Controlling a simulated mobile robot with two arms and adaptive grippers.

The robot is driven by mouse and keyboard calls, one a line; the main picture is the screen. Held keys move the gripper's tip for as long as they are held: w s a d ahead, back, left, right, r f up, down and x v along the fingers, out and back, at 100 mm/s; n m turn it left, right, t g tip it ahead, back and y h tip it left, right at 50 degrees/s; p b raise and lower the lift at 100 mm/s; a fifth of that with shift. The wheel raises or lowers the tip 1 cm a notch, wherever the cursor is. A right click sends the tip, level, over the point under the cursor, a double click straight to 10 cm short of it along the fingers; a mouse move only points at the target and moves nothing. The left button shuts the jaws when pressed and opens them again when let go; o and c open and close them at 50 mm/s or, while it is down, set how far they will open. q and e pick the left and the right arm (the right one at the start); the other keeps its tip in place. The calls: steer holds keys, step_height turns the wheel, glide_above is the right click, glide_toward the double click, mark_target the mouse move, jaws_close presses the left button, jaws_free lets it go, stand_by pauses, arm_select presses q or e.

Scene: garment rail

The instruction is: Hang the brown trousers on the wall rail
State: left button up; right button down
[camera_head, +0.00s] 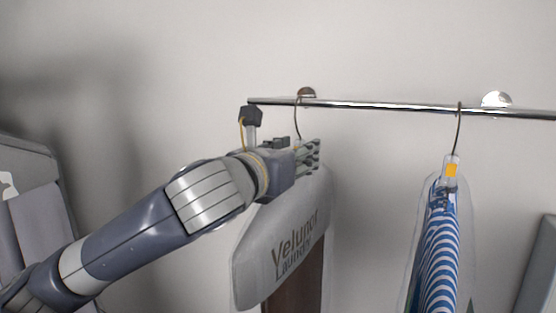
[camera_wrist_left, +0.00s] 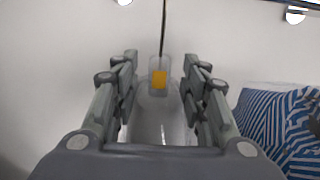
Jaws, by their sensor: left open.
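The brown trousers (camera_head: 297,284) hang in a clear bag with a grey "Velunor Laundry" cover (camera_head: 262,262). Their hook (camera_head: 297,119) reaches up to the wall rail (camera_head: 385,108), near its left end. My left gripper (camera_head: 314,157) is at the hanger's neck, just below the hook. In the left wrist view, my left gripper (camera_wrist_left: 162,90) is open, with its fingers on both sides of the hanger neck and its orange tag (camera_wrist_left: 159,79), apart from them. The trousers' lower part is out of view. My right gripper is not in view.
A blue-and-white striped garment (camera_head: 440,255) hangs in a clear bag further right on the rail; its stripes also show at the right of the left wrist view (camera_wrist_left: 275,120). Bare rail lies between the two hooks. Round wall mounts (camera_head: 496,99) hold the rail.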

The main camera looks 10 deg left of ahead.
arm_select(q)
steer(key=v, duration=1)
steer(key=shift+r, duration=0.25)
steer(key=shift+p+v, duration=0.35)
steer(key=shift+v, duration=1.25)
steer(key=shift+b+v, duration=0.35)
steer(key=shift+v, duration=0.95)
steer(key=b+v, duration=0.6)
steer(key=v, duration=0.1)
steer(key=shift+s, duration=0.3)
steer(key=shift+a, duration=0.1)
